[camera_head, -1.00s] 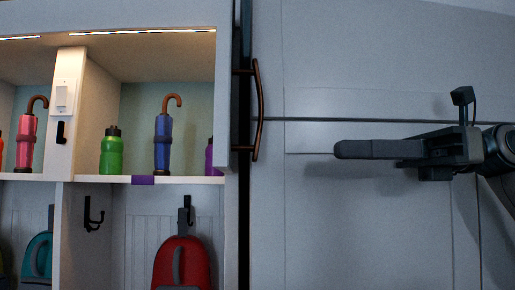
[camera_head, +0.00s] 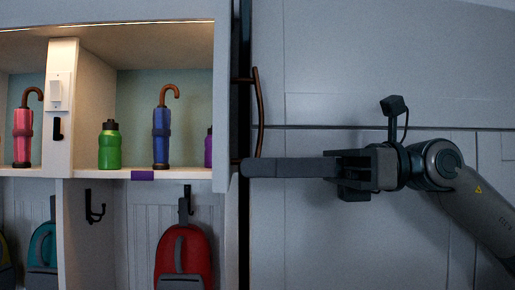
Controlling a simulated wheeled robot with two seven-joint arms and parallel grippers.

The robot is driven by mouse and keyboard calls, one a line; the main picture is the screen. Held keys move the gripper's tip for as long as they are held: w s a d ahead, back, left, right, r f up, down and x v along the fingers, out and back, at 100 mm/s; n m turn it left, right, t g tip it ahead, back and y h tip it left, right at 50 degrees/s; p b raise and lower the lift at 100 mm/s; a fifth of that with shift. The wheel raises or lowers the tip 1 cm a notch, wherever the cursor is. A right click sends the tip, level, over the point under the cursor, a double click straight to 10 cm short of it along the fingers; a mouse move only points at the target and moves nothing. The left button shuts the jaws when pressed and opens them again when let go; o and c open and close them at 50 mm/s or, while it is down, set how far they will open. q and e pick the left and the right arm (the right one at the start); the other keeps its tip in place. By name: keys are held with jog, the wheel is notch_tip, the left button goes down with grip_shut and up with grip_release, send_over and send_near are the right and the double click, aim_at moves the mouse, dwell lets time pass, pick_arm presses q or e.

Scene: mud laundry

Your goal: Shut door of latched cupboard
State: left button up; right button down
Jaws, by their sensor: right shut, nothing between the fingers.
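The cupboard door (camera_head: 370,75) is a tall pale grey panel filling the right half of the head view. A curved bronze handle (camera_head: 260,110) stands upright near its left edge. A narrow dark gap (camera_head: 243,230) runs between the door's edge and the shelving unit on the left. My right gripper (camera_head: 250,168) is shut and empty, pointing left. Its fingertips are at the lower end of the handle in the picture; I cannot tell whether they touch it. My left gripper is not in view.
The open shelving unit (camera_head: 227,60) on the left holds a green bottle (camera_head: 109,148), a blue umbrella (camera_head: 162,135) and a pink umbrella (camera_head: 23,135). A red backpack (camera_head: 184,258) hangs below. A light switch (camera_head: 56,92) is on the divider.

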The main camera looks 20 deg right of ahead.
jog(key=shift+w+a, duration=0.15)
jog(key=shift+a, duration=0.45)
jog(key=shift+a, duration=0.1)
